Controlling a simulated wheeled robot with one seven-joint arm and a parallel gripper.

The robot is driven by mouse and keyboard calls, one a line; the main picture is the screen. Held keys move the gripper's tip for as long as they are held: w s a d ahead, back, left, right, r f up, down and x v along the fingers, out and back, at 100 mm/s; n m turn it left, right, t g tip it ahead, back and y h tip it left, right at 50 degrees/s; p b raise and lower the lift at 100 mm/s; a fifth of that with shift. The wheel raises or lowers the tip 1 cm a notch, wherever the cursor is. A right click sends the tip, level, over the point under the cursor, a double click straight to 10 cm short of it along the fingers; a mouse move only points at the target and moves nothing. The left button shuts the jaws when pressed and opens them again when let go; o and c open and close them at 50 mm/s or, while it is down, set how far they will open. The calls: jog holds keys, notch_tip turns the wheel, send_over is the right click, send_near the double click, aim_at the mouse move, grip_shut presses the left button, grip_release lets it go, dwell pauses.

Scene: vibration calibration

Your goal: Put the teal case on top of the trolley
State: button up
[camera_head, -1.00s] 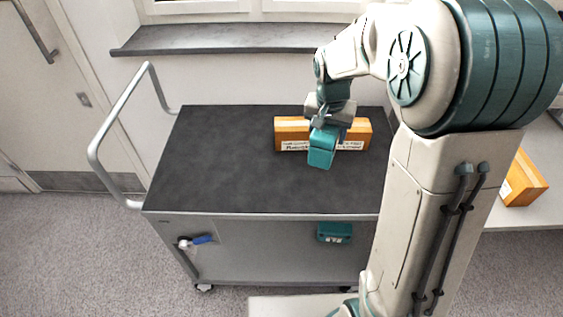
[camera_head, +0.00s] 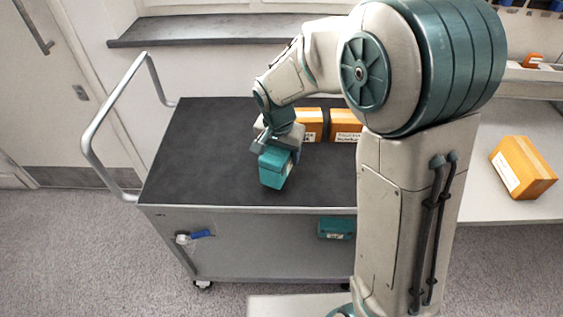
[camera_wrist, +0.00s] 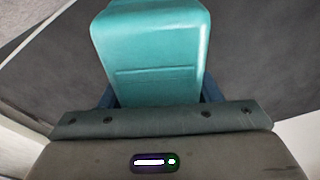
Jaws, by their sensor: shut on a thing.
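My gripper (camera_head: 279,150) is shut on a teal case (camera_head: 274,170), which hangs tilted over the trolley's dark top (camera_head: 205,155). In the wrist view the teal case (camera_wrist: 155,50) sits between the fingers, with the dark top behind it. I cannot tell whether the case touches the top. A second teal case (camera_head: 336,228) lies on the trolley's lower shelf, partly hidden by my arm.
Two orange boxes (camera_head: 310,124) (camera_head: 345,125) stand at the back of the trolley top. The top's left part is clear. A metal handle (camera_head: 95,130) rises at the left end. Another orange box (camera_head: 522,168) lies on a pale table at right.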

jog(key=shift+f, duration=2.1)
jog(key=o, duration=1.3)
jog(key=shift+b, duration=0.3)
jog(key=r, duration=0.4)
jog(key=s+r+p, duration=0.1)
jog(key=r, duration=0.7)
jog(key=shift+s+a, duration=0.35)
jog(key=shift+a, duration=0.05)
jog(key=s+d+r+n+y, duration=0.1)
jog(key=s+d+n, duration=0.3)
jog(key=s+d, duration=1)
jog(key=s, duration=0.3)
jog(key=shift+r+n+t, duration=0.3)
jog(key=shift+n, duration=0.1)
